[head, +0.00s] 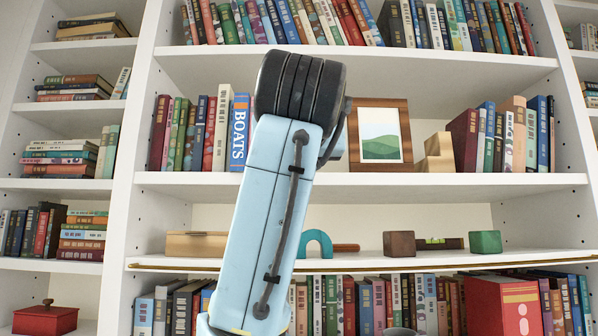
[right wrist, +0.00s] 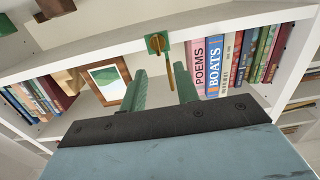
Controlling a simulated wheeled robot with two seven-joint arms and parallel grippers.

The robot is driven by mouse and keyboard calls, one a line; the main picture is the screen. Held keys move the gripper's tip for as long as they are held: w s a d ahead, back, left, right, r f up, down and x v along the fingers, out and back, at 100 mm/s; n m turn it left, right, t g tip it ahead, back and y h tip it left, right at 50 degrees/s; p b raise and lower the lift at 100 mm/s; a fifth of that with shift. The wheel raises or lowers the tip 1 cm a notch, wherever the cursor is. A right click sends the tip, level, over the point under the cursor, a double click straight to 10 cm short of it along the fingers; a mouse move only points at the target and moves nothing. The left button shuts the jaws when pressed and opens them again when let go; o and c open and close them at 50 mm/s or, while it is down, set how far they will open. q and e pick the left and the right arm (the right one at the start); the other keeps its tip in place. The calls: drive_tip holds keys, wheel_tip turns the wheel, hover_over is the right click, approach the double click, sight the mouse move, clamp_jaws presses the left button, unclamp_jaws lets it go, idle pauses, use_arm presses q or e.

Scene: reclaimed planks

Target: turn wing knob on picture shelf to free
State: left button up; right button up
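The picture shelf (right wrist: 100,58) is upside down in the right wrist view, with the framed picture (right wrist: 107,80) on it. My right gripper (right wrist: 161,74) is open, with one green finger on each side of the knob. I cannot tell whether either finger touches it. In the head view my blue forearm hides the knob and right gripper, while the framed picture (head: 381,135) shows beside it. My left gripper is not in view.
Books (head: 215,130) stand to the left on the picture shelf, and more books (head: 500,135) and a wooden block (head: 437,155) to the right. The shelf below holds a blue arch (head: 316,244), a brown cube (head: 399,244) and a green cube (head: 485,242).

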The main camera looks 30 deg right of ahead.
drive_tip(key=r+p+x, duration=0.1)
drive_tip(key=p+x, duration=0.3)
drive_tip(key=x, duration=0.8)
drive_tip(key=shift+d+r, duration=0.35)
drive_tip(key=shift+d, duration=0.05)
clamp_jaws()
